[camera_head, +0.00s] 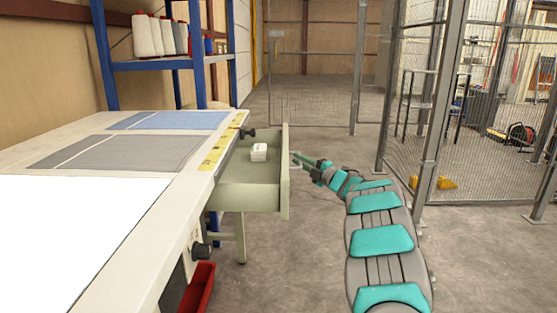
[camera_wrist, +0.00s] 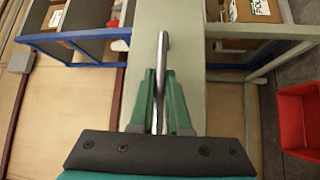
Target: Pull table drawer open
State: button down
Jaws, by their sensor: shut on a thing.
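The table drawer (camera_head: 286,185) is pulled out from the right side of the white table (camera_head: 140,215). Its inside shows, with a small white box (camera_head: 259,152) in it. My gripper (camera_head: 295,157) is at the outer face of the drawer front. In the wrist view my gripper (camera_wrist: 159,84) has its green fingers shut around the metal bar handle (camera_wrist: 163,50) on the pale drawer front (camera_wrist: 190,80). The far end of the handle sticks out past the fingertips.
A blue shelf (camera_head: 170,64) with thread cones stands behind the table. A red bin (camera_head: 198,290) is below the table's near side. A wire mesh fence (camera_head: 455,110) stands to the right. The concrete floor (camera_head: 300,270) beside the drawer is clear.

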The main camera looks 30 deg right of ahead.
jog(key=s+d, duration=0.3)
jog(key=d, duration=0.2)
jog(key=shift+s, duration=0.25)
jog(key=shift+d, duration=0.1)
jog(key=c, duration=0.9)
grip_release()
jog(key=shift+s, duration=0.1)
jog(key=v, duration=0.7)
jog(key=shift+s+f+b, duration=0.15)
jog(key=shift+s+b, duration=0.15)
jog(key=shift+b, duration=0.05)
jog(key=shift+s, duration=0.1)
